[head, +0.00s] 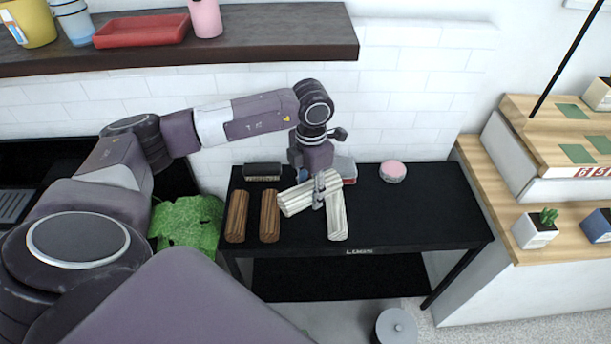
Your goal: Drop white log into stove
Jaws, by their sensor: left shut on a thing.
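Two pale logs are at the middle of the black table. One white log (293,200) lies aslant, with its right end at the fingers of my left gripper (318,192). The other pale log (337,219) lies just right of the fingers, pointing toward the table's front edge. My left gripper points down and is shut on the slanted white log; the fingers partly cover its right end. Whether the log is clear of the table is hard to tell. My right gripper is not in view. I cannot make out a stove for certain.
Two brown logs (269,216) lie left on the black table (420,215). A brush (262,171) and a round pink-topped tin (393,172) are at its back. The table's right side is clear. A dark shelf (280,35) hangs above. Wooden steps (500,190) stand right.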

